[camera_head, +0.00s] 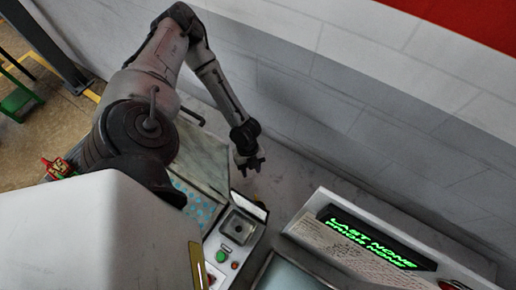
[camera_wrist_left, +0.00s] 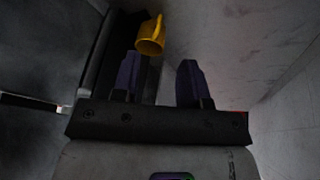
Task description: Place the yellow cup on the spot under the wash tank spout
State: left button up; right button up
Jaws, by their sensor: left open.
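The yellow cup (camera_wrist_left: 151,36) shows in the left wrist view just beyond my fingertips, nearer the left-hand finger; its handle points up. It is not between the fingers, and I cannot tell whether a fingertip touches it. In the head view only a tiny yellow speck below my gripper might be the cup. My left gripper (camera_head: 250,161) is open and empty, pointing down beside the grey wall; its two dark fingers also show in the left wrist view (camera_wrist_left: 160,68). My right gripper is not in view. I cannot make out the wash tank spout or its spot.
A control panel (camera_head: 232,232) with green and red buttons stands below my left gripper. A console with a green-lit display (camera_head: 375,238) is at the lower right. The grey wall (camera_head: 330,95) runs close behind the gripper. A green stool-like object (camera_head: 17,99) is far left.

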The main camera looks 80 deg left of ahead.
aim_at(255, 195)
pick_arm(q)
jog(key=d+f, duration=0.1)
jog(key=f, duration=0.1)
jog(key=d+f+m, duration=0.1)
jog(key=f, duration=0.2)
jog(key=d+f+m, duration=0.1)
jog(key=f, duration=0.2)
jog(key=shift+d, duration=0.3)
jog(key=x, duration=0.2)
jog(key=p+x, duration=0.1)
jog(key=x, duration=0.1)
jog(key=shift+d+r, duration=0.15)
jog(key=shift+d, duration=0.15)
jog(key=shift+d+f, duration=0.2)
jog(key=shift+f, duration=0.35)
grip_shut()
